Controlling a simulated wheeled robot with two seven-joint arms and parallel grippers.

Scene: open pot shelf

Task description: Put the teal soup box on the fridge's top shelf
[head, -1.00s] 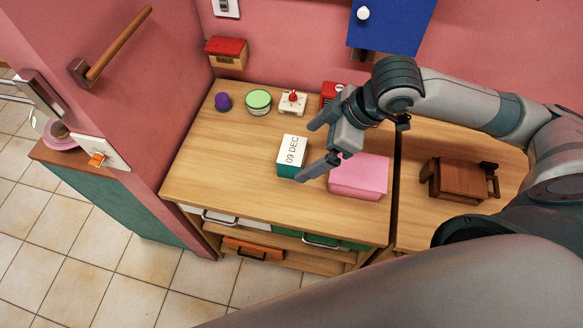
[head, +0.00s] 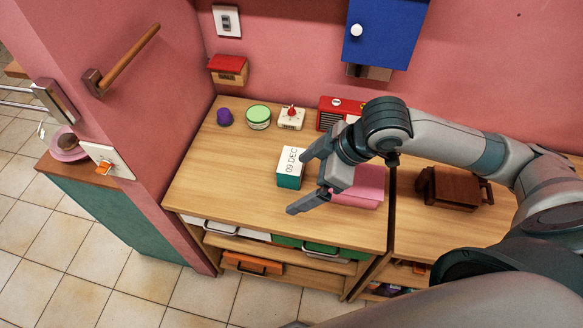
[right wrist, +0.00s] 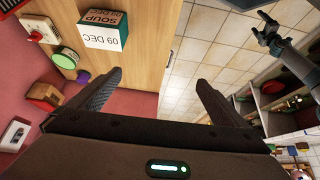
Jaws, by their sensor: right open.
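The teal soup box (head: 289,181), with a white top marked 09 DEC, stands upright on the wooden counter. In the right wrist view the soup box (right wrist: 103,27) also shows the word SOUP, at the upper left. My right gripper (head: 298,184) is open and empty, just right of and in front of the box in the head view. Its fingers are apart from each other, and the box is not between them in the right wrist view. I see no fridge.
A pink box (head: 360,190) stands right of the soup box, partly behind my gripper. Behind are a purple item (head: 224,117), a green-lidded tub (head: 258,117), a white timer-like item (head: 291,118) and a red radio (head: 335,110). The counter's front left is clear.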

